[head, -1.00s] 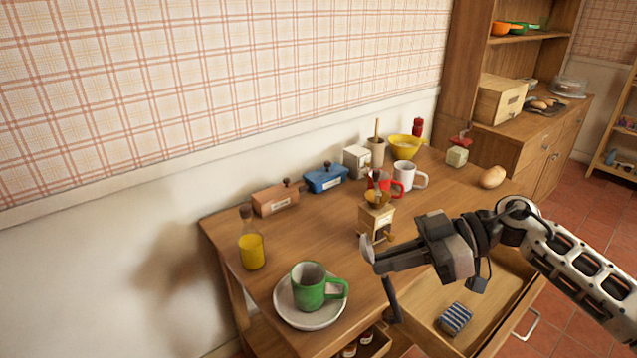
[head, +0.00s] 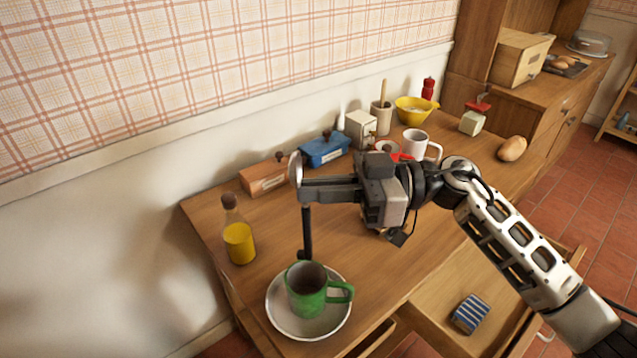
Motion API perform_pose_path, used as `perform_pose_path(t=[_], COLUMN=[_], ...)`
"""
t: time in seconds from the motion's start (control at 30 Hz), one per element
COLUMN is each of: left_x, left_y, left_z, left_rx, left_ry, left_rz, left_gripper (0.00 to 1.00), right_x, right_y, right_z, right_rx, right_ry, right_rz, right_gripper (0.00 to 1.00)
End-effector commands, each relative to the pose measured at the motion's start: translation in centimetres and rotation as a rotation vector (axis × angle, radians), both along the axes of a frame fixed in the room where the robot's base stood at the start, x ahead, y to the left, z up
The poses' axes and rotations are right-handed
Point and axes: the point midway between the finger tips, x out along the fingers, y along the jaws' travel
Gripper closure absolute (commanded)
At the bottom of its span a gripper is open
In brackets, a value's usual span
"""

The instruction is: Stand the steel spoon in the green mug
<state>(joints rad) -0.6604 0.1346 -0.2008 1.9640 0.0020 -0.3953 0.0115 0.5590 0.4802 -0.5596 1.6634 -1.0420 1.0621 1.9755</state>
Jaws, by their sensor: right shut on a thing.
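The green mug (head: 306,301) stands upright on a white plate (head: 278,318) near the table's left front, its handle to the right. My right gripper (head: 304,189) is shut on the steel spoon (head: 296,170). The spoon is upright, its silver bowl at the top above the fingers and its dark handle hanging down below them. The lower end of the handle shows just above the mug's far rim. I cannot tell whether it is over the opening or behind it. My left gripper is not in view.
A yellow bottle (head: 239,242) stands left of the plate. A brown box (head: 264,179) and a blue box (head: 325,150) stand along the wall. A white mug (head: 416,143) is behind my right arm. An open drawer (head: 430,308) holds a striped blue thing (head: 471,313).

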Motion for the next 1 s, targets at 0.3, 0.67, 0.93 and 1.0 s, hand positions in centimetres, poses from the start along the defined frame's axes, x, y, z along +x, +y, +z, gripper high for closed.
perform_pose_path(t=[0.3,0.67,0.93,1.0], left_x=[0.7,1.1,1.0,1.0], left_y=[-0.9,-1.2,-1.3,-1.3], left_z=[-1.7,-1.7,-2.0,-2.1], left_rx=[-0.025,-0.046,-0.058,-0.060], left_ry=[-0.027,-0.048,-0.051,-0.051], left_rz=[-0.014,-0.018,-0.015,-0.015], left_gripper=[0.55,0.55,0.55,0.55], right_x=[0.0,0.0,0.0,0.0], right_y=[0.0,0.0,0.0,0.0], right_z=[-3.2,-5.6,-7.8,-8.4], right_rx=[0.000,-0.001,-0.001,-0.001], right_ry=[-0.001,0.002,0.002,0.001], right_rz=[0.001,0.000,0.001,0.000], right_gripper=[1.00,1.00,1.00,1.00])
